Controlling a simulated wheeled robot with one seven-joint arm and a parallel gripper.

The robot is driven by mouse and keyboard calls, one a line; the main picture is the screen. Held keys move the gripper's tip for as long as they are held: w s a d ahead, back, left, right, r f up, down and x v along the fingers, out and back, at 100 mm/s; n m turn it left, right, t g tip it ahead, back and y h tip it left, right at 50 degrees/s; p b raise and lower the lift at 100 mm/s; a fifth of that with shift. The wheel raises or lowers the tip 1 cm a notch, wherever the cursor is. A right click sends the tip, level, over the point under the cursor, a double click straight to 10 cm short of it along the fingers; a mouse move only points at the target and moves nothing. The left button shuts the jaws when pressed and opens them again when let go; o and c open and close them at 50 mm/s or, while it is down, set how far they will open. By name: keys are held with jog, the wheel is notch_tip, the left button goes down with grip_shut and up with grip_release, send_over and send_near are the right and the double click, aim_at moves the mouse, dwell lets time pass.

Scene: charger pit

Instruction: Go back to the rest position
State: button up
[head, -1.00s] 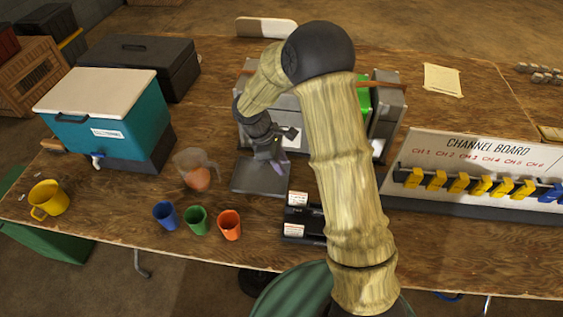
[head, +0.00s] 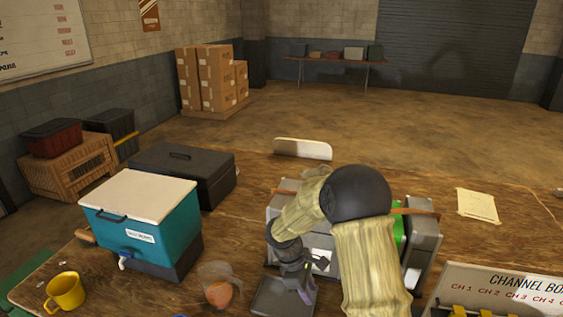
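My gripper (head: 304,286) points down over a dark grey flat pad or tray (head: 272,297) in front of a grey machine (head: 424,249) on the wooden table. Something purple shows at its fingertips; I cannot tell whether it is part of the fingers or a held thing. My bent arm covers much of the machine. Whether the fingers are open or shut is too small to see.
A teal cooler (head: 160,236), a black case (head: 212,173), a yellow mug (head: 65,291) and a clear jug (head: 217,287) with something orange stand at left. A paper sheet (head: 477,205) lies at right beyond the channel board (head: 505,287). Open floor lies behind the table.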

jog(key=s+d+r+m+t+y, duration=0.2)
jog(key=s+d+r+m, duration=0.1)
jog(key=s+r+m, duration=0.2)
jog(key=s+d+r+m+t+y, duration=0.2)
jog(key=s+r+m, duration=0.3)
jog(key=s+m, duration=0.4)
jog(key=shift+s+d+r, duration=0.15)
jog(key=shift+s+d, duration=0.3)
jog(key=shift+s, duration=0.5)
